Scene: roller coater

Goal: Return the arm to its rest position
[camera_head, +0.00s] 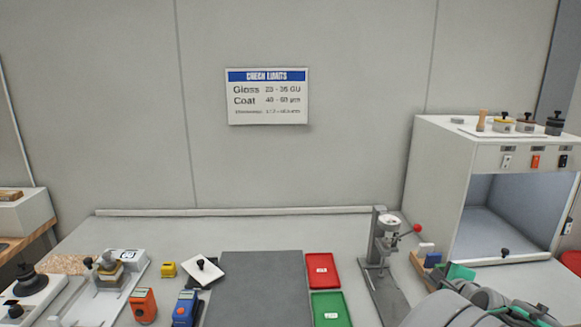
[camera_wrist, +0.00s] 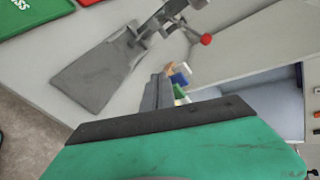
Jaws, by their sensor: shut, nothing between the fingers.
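My arm comes in at the lower right corner of the head view. Its green-bodied gripper part (camera_head: 461,272) shows beside the white cabinet, close to the block holder. In the wrist view, the green body and a dark bar fill the bottom, and the narrow grey fingers of my gripper (camera_wrist: 157,92) are together with nothing between them. The fingertips are partly lost against the background. The head view does not show the fingers clearly.
A press stand with a red knob (camera_head: 384,250) is left of my arm. The holder with coloured blocks (camera_head: 427,260) and the open-fronted cabinet (camera_head: 430,185) are close by. Red (camera_head: 322,284) and green (camera_head: 330,317) trays and a grey mat (camera_head: 258,290) lie further left.

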